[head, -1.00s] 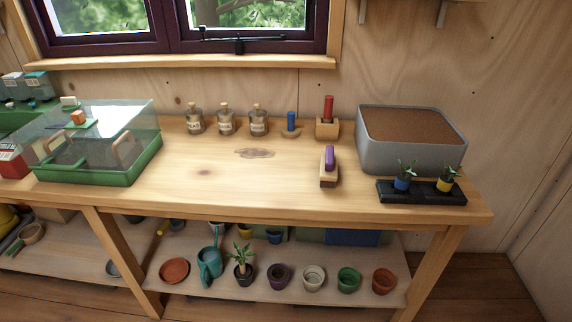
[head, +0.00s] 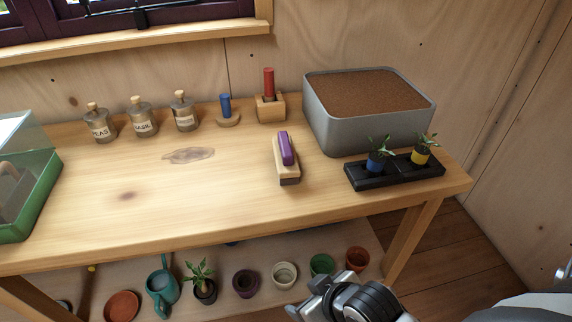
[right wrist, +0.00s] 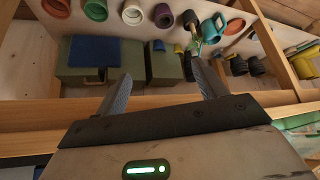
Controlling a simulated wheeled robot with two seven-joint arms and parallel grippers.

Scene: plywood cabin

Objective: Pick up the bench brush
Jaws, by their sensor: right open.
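The bench brush (head: 287,160), with a purple handle on a pale wooden block and a dark underside, lies on the workbench (head: 225,205) right of centre in the head view. Nothing touches it. My right gripper (head: 325,302) is at the bottom edge of the head view, in front of the bench and well short of the brush; its tips are hard to make out there. In the right wrist view its two fingers (right wrist: 161,85) are spread apart with nothing between them. The brush does not show in that view. My left gripper is not in view.
A grey tub (head: 325,120) of brown soil and a black tray (head: 398,180) with two small plants stand right of the brush. A wooden block (head: 270,108) with a red handle and labelled jars (head: 143,122) stand behind. Pots (head: 284,274) fill the lower shelf.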

